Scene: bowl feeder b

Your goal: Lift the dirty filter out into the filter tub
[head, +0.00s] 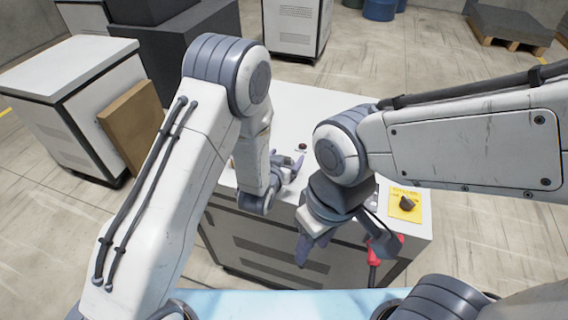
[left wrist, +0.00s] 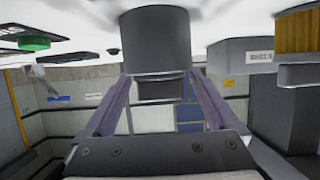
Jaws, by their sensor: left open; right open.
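My left gripper (head: 287,168) is open, low over the white machine top (head: 300,105); its two fingers also show in the left wrist view (left wrist: 158,88). There, a grey cylinder (left wrist: 155,40) stands ahead, framed by the fingers; no finger clearly touches it. A yellow-brown ribbed piece (left wrist: 297,32) and a grey block with a small label (left wrist: 240,55) show at the right; the label is unreadable. I cannot tell which of these is the dirty filter or the filter tub. My right gripper (head: 340,246) is open and empty in front of the machine. My arms hide much of the machine top.
A yellow panel with a black knob (head: 406,203) and a red handle-like part (head: 386,246) are at the machine's right front, close to my right gripper. A green button (left wrist: 35,43) shows in the wrist view. A white cabinet (head: 70,95) and a brown board (head: 133,125) stand left.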

